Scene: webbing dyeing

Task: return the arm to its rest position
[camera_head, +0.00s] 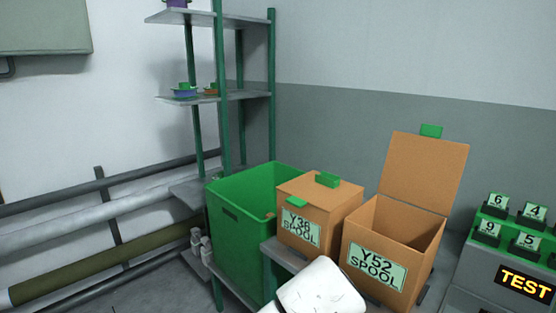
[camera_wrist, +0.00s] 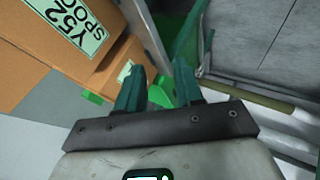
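My gripper (camera_wrist: 160,74) shows in the wrist view with its two dark green fingers apart and nothing held between them. A green patch shows past the gap, but I cannot tell what it belongs to. In the head view a white part of my arm (camera_head: 320,290) is at the bottom centre, in front of the spool boxes; the gripper fingers cannot be made out there.
The Y52 SPOOL box (camera_head: 378,263) stands with its lid up; it also shows in the wrist view (camera_wrist: 45,60). The Y36 SPOOL box (camera_head: 305,228) is closed. A green bin (camera_head: 240,240), a shelf rack (camera_head: 222,90) and a TEST console (camera_head: 510,275) stand around.

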